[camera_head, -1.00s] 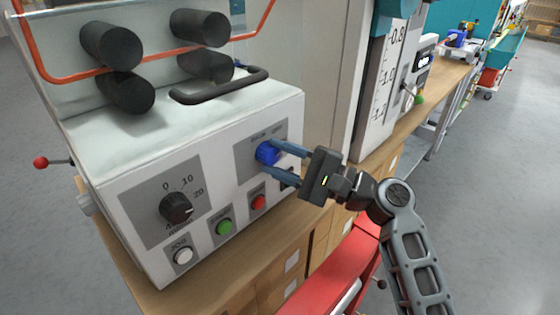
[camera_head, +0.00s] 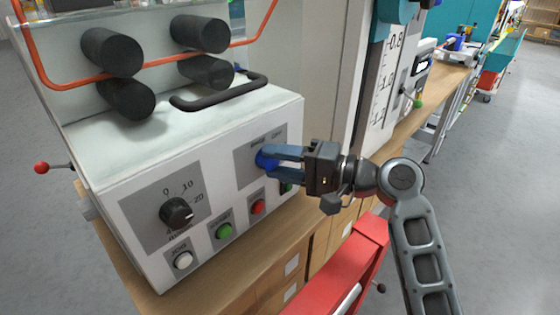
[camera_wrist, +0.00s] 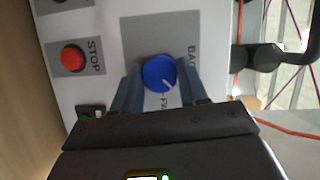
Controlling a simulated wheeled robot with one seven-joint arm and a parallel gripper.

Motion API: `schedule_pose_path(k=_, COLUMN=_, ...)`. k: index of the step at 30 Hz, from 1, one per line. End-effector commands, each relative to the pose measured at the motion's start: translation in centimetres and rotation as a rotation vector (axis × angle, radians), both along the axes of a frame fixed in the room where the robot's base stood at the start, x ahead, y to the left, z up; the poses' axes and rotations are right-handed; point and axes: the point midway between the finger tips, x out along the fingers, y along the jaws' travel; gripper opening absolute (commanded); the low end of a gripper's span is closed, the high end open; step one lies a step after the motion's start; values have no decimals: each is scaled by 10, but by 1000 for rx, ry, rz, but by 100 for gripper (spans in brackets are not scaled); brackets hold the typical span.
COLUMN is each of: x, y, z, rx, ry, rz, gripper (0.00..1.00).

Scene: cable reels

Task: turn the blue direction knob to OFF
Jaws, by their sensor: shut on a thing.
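The blue direction knob (camera_head: 264,158) sits on a grey plate (camera_head: 246,168) at the right of the white control box's front. My gripper (camera_head: 272,158) reaches it from the right, with its two blue fingers shut on the knob's sides. In the wrist view the round blue knob (camera_wrist: 159,73) lies between the fingertips (camera_wrist: 158,82). Lettering beginning "BA" shows on the plate there, and other lettering is partly covered by a finger. I cannot read which label the pointer faces.
The box also carries a black dial (camera_head: 176,213) and white (camera_head: 183,261), green (camera_head: 224,231) and red (camera_head: 258,207) buttons, the red one close below the knob. Black rollers (camera_head: 112,52) and a black handle (camera_head: 218,90) are above. A red cart (camera_head: 345,270) stands below my arm.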

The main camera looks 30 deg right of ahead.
Motion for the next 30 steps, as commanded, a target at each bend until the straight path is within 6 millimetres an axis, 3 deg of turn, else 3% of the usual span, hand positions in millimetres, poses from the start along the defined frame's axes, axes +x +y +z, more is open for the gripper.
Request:
schedule_pose_path(k=13, x=0, y=1, z=-2, rx=-9, ry=0, rz=3, gripper=13)
schedule_pose_path(k=14, x=0, y=1, z=-2, rx=-9, ry=0, rz=3, gripper=44)
schedule_pose_path(k=15, x=0, y=1, z=-2, rx=-9, ry=0, rz=3, gripper=48)
schedule_pose_path(k=22, x=0, y=1, z=-1, rx=-9, ry=-1, rz=1, gripper=68)
schedule_pose_path(k=30, x=-2, y=-1, z=-1, rx=-9, ry=-2, rz=0, gripper=68)
